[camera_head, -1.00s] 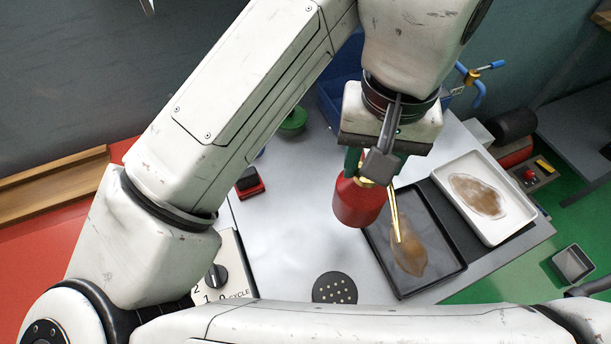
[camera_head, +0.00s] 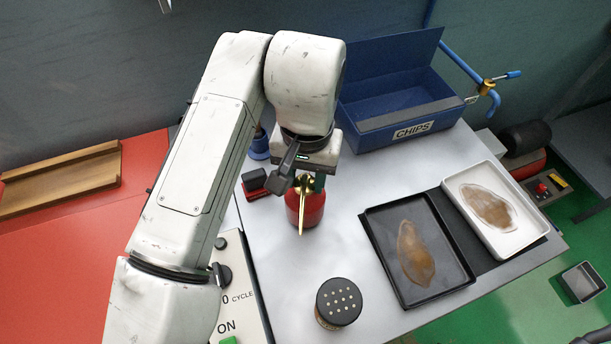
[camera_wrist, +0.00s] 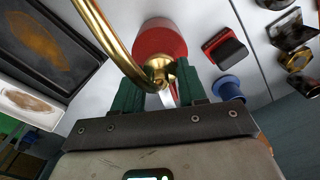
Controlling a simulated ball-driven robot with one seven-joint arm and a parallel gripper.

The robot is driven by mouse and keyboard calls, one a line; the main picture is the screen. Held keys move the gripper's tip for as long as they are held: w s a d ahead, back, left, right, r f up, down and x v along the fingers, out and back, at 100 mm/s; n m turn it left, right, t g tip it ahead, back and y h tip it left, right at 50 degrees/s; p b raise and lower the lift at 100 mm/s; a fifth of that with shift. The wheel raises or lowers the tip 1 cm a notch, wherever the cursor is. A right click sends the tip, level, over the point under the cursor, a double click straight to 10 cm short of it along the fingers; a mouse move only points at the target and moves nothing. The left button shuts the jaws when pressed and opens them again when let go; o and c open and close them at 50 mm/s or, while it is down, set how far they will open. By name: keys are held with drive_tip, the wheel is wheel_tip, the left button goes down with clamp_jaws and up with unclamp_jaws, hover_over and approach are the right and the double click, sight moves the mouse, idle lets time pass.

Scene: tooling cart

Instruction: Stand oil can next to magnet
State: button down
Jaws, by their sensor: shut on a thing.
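The oil can (camera_head: 313,210) has a red body, a brass neck and a long curved brass spout. My gripper (camera_head: 305,182) is shut on its neck from above and holds it roughly upright. The wrist view shows the red can body (camera_wrist: 160,38) beyond my green fingers (camera_wrist: 158,92). I cannot tell whether its base touches the cart top. A small red and black block (camera_head: 256,184), perhaps the magnet, lies just left of the can, with a visible gap. It also shows in the wrist view (camera_wrist: 225,48).
A blue CHIPS bin (camera_head: 400,110) stands behind. A blue round item (camera_head: 259,147) is behind the block, partly hidden by my arm. A black perforated-top canister (camera_head: 339,302) stands in front; a black tray (camera_head: 370,225) and white tray (camera_head: 535,232) lie right. The middle is clear.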

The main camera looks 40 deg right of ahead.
drive_tip(key=shift+f, duration=0.65)
drive_tip(key=c, duration=0.6)
unclamp_jaws()
wheel_tip(320, 180, up, 12)
drive_tip(key=shift+s+d+r, duration=0.1)
drive_tip(key=shift+r, duration=0.1)
